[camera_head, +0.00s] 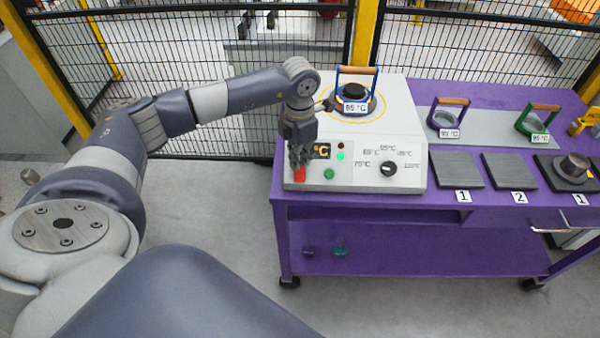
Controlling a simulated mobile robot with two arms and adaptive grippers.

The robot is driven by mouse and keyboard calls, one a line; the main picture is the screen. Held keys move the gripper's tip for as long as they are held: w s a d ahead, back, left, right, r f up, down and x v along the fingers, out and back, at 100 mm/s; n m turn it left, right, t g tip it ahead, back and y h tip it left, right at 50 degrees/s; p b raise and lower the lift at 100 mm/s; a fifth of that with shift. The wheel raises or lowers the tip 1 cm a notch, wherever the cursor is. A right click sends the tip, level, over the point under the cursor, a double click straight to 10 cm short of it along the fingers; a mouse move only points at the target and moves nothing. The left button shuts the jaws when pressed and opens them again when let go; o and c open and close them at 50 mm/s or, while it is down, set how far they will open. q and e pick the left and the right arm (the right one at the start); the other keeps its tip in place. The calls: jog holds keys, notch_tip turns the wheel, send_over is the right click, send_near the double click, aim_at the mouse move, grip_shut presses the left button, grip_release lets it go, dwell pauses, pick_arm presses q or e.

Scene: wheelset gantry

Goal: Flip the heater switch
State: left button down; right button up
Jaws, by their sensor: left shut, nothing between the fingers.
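The heater (407,127) is a white box on the purple table, with a sloped front panel. Its red switch (300,175) is at the left end of that panel, partly hidden by my gripper. My left gripper (299,163) points down, shut and empty, with its fingertips right at the red switch; I cannot tell whether they touch it. A green lamp (340,156) shows bright beside a display partly covered by the gripper. A black dial (388,169) sits among temperature marks. My right gripper is not in view.
A blue-framed ring with a wooden handle (357,71), marked 95 °C, stands on the heater. Similar rings (448,117) and (537,122) stand to the right, behind numbered dark plates (456,169). A black mesh fence (220,70) with yellow posts runs behind the table.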

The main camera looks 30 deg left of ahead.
aim_at(300, 176)
pick_arm(q)
jog(key=shift+f+b, duration=0.3)
jog(key=shift+f, duration=0.1)
dwell(0.6)
jog(key=shift+s+f+b, duration=0.1)
jog(key=shift+f+b, duration=0.95)
jog(key=shift+f, duration=0.25)
dwell(0.5)
jog(key=shift+r, duration=0.1)
jog(key=shift+r+p, duration=0.75)
jog(key=shift+r, duration=0.1)
notch_tip(300, 176, up, 5)
jog(key=p, duration=0.3)
jog(key=shift+r, duration=0.1)
